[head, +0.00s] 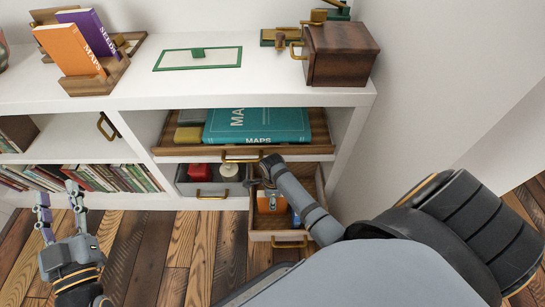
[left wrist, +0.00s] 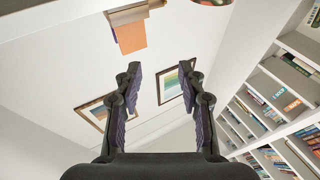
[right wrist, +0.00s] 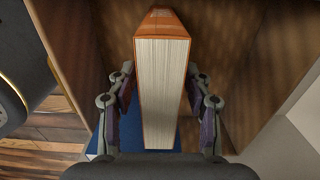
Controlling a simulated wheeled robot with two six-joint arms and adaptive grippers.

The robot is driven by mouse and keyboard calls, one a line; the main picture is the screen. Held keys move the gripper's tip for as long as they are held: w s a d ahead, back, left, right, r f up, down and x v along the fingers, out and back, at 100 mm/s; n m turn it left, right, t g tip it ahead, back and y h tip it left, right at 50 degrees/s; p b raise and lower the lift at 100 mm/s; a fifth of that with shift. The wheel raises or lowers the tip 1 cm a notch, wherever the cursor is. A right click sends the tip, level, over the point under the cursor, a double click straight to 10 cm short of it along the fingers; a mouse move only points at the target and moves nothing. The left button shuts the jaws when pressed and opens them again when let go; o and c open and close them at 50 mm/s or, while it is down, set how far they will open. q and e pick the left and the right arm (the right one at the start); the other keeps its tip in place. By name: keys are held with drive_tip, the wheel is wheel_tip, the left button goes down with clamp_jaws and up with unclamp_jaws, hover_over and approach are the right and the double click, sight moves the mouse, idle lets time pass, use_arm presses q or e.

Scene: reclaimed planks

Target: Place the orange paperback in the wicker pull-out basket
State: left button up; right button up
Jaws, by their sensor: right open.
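An orange book (head: 269,202) stands in a pulled-out, brown-walled basket (head: 258,236) at the lower right of the shelf unit. My right gripper (head: 268,187) is down in this basket. In the right wrist view the orange book (right wrist: 163,75) stands between the open fingers, page edges toward the camera, with a gap visible at the fingertips. A blue item (right wrist: 170,133) lies beneath or behind it. Another orange book (head: 68,50), marked MAPS, leans in a wooden holder on the shelf top. My left gripper (head: 59,194) is open and empty above the floor.
A purple book (head: 92,34) shares the holder. A wooden tray (head: 318,128) with a teal book (head: 258,126) sits above the basket. A grey drawer (head: 212,188) holds a red block. A brown box (head: 341,53) stands on the right shelf top.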

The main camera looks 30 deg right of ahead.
use_arm(q)
drive_tip(key=s+f+g+p, duration=0.15)
drive_tip(key=f+g, duration=0.25)
drive_tip(key=f, duration=0.5)
drive_tip(key=s+f+g+p, duration=0.1)
drive_tip(key=s+f+g, duration=0.3)
drive_tip(key=f, duration=0.6)
use_arm(e)
wheel_tip(320, 180, up, 4)
drive_tip(key=shift+r, duration=1)
wheel_tip(320, 180, up, 3)
drive_tip(key=shift+p, duration=1)
use_arm(q)
drive_tip(key=s+d+f+g, duration=0.1)
drive_tip(key=s+f+g, duration=0.7)
drive_tip(key=s, duration=0.3)
drive_tip(key=shift+s+d+f, duration=0.2)
drive_tip(key=shift+f, duration=0.6)
use_arm(e)
drive_tip(key=s+a+r+n+t, duration=0.2)
drive_tip(key=s+n, duration=0.4)
drive_tip(key=n, duration=0.6)
drive_tip(key=s+a+r+n+t+y, duration=0.1)
drive_tip(key=s+a+n+t, duration=0.1)
drive_tip(key=s+n, duration=0.5)
drive_tip(key=shift+r+n+t, duration=0.35)
drive_tip(key=shift+n+t, duration=0.15)
drive_tip(key=shift+n, duration=2.3)
drive_tip(key=shift+s+a, duration=0.1)
